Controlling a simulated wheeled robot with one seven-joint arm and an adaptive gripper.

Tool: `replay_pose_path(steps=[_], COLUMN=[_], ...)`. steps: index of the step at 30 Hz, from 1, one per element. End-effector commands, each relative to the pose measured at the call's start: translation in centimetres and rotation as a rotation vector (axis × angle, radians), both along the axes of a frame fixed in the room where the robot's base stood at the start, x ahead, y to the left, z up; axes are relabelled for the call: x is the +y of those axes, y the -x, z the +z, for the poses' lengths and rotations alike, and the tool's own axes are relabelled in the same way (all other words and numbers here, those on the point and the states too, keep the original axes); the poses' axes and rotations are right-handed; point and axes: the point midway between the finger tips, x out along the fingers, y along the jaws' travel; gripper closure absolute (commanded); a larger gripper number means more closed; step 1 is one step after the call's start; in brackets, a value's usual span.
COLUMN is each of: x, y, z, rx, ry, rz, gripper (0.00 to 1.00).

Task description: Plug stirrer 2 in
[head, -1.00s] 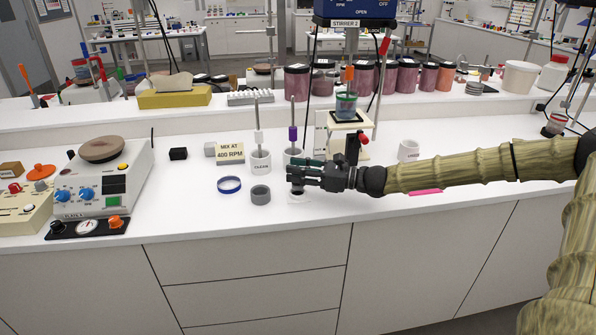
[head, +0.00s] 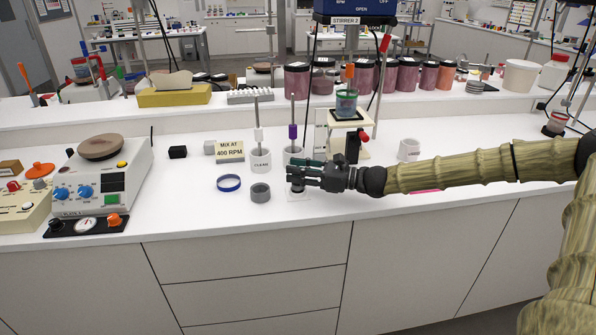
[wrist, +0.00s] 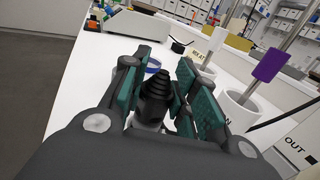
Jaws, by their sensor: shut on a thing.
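Stirrer 2 is the blue unit (head: 356,8) at the top of the head view, with its name label (head: 345,20) below it. My gripper (head: 298,176) is over the front of the white bench. It is shut on a black plug (wrist: 156,92) with a ribbed, tapering sleeve, which stands roughly upright between the green finger pads in the wrist view. The plug's lower end (head: 297,188) shows just under the fingers in the head view. I cannot tell whether the plug touches the plate.
Close behind my gripper are two white pots with rods, one marked clean (head: 260,160), the other with a purple-collared rod (head: 293,133). A grey ring (head: 260,193) and a blue ring (head: 229,183) lie to the left. A beaker stand (head: 353,132) is behind.

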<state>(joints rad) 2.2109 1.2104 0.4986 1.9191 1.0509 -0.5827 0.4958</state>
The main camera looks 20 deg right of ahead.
Motion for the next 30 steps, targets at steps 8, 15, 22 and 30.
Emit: replay_pose_path(steps=[8, 15, 22, 30], x=[0.0, 0.0, 0.0, 0.0], y=[0.0, 0.0, 0.0, 0.0], z=[-0.6, -1.1, -1.5, -1.8], rx=[0.000, 0.000, 0.000, 0.000], ry=[0.000, 0.000, 0.000, 0.000], rz=[0.000, 0.000, 0.000, 0.000], gripper=[0.95, 0.95, 0.95, 0.59])
